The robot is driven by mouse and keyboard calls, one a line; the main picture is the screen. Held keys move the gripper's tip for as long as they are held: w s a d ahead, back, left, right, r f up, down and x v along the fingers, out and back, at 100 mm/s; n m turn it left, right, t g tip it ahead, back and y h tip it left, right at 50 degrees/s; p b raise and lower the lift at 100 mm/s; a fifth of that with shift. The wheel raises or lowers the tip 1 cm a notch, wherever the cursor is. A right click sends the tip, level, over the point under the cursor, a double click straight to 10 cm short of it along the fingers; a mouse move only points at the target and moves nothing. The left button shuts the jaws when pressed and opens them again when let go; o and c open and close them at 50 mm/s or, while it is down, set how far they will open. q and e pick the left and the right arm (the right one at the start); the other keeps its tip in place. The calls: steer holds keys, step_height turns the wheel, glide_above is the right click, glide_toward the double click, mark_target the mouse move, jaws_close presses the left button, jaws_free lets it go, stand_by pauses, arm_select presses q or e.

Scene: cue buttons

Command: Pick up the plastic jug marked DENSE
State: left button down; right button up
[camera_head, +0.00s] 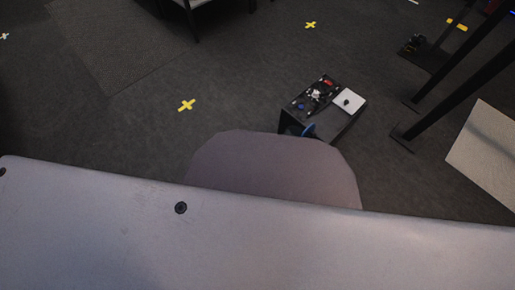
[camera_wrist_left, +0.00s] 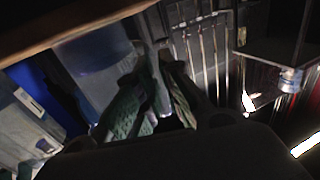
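No jug with a readable DENSE mark shows in either view. In the left wrist view, a pale blue, rounded container-like shape (camera_wrist_left: 92,48) is at the upper left; I cannot tell whether it is a jug. My left gripper (camera_wrist_left: 158,85) seems to show as dark, greenish textured finger shapes at the middle, above a dark body along the bottom. I cannot tell whether it is open or shut, or whether it touches anything. Neither gripper shows in the head view.
In the head view, a black box (camera_head: 325,108) with small items and a white square on top stands on the dark floor. Yellow crosses (camera_head: 187,105) mark open floor. Black legs (camera_head: 450,75) stand at the right. A grey surface fills the foreground.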

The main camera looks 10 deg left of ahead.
mark_target(242, 144)
arm_select(q)
steer(key=shift+r, duration=0.1)
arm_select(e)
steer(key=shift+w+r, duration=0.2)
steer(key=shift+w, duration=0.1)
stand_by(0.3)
arm_select(q)
steer(key=shift+r+p, duration=0.3)
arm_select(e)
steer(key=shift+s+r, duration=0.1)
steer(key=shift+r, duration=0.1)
